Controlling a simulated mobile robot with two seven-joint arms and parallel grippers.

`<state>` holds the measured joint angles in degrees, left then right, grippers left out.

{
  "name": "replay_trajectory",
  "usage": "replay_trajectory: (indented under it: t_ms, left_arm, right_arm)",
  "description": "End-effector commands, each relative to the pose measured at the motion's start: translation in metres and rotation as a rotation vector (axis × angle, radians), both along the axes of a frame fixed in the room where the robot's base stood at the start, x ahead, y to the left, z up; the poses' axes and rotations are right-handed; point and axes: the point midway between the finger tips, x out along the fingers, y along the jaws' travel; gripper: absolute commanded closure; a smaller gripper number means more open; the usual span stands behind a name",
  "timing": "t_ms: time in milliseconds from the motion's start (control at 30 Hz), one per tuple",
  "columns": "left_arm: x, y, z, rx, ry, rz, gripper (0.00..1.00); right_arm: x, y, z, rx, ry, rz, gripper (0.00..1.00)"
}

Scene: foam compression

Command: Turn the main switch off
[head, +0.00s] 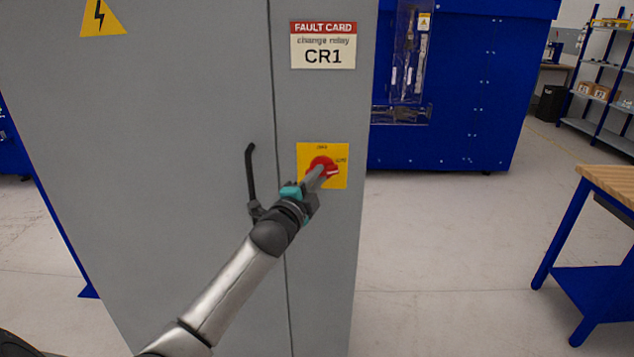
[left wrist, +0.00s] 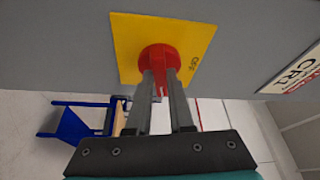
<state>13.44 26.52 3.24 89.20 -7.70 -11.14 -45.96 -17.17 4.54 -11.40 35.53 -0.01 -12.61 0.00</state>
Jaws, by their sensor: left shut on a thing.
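The main switch is a red rotary knob (head: 322,164) on a yellow plate (head: 340,179) on the grey cabinet front. In the left wrist view the red knob (left wrist: 159,58) sits on the yellow plate (left wrist: 200,40), and "OFF" shows at the plate's right side. My left gripper (head: 318,174) reaches up from below left and is shut on the knob's handle. In the left wrist view its two fingers (left wrist: 160,82) stand on either side of the red handle, hiding part of it. My right gripper is in neither view.
The grey cabinet door (head: 180,130) has a black handle (head: 251,175) just left of my gripper. A fault card (head: 323,44) reading CR1 is above the switch. A blue cabinet (head: 460,100) stands behind, and a workbench (head: 610,190) is at the right. Open floor lies between.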

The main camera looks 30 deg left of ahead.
Motion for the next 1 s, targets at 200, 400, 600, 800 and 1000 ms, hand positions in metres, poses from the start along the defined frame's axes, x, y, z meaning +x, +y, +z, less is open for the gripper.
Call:
replay_trajectory:
  t_ms: [200,400,600,800,1000]
  left_arm:
    - [0.001,-0.001,-0.007,-0.179,-0.107,0.002,1.0]
    - [0.001,-0.002,-0.008,-0.343,-0.207,0.001,1.0]
    - [0.002,-0.003,-0.01,-0.505,-0.305,0.001,1.0]
    - [0.003,-0.005,-0.011,-0.668,-0.405,0.002,1.0]
    - [0.004,-0.007,-0.011,-0.829,-0.503,0.001,1.0]
  right_arm:
    - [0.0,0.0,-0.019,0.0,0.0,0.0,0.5]
    - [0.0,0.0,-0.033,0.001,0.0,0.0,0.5]
    - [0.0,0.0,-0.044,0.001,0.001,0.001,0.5]
    - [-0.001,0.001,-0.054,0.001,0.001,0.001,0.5]
    - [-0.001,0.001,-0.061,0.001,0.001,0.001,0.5]
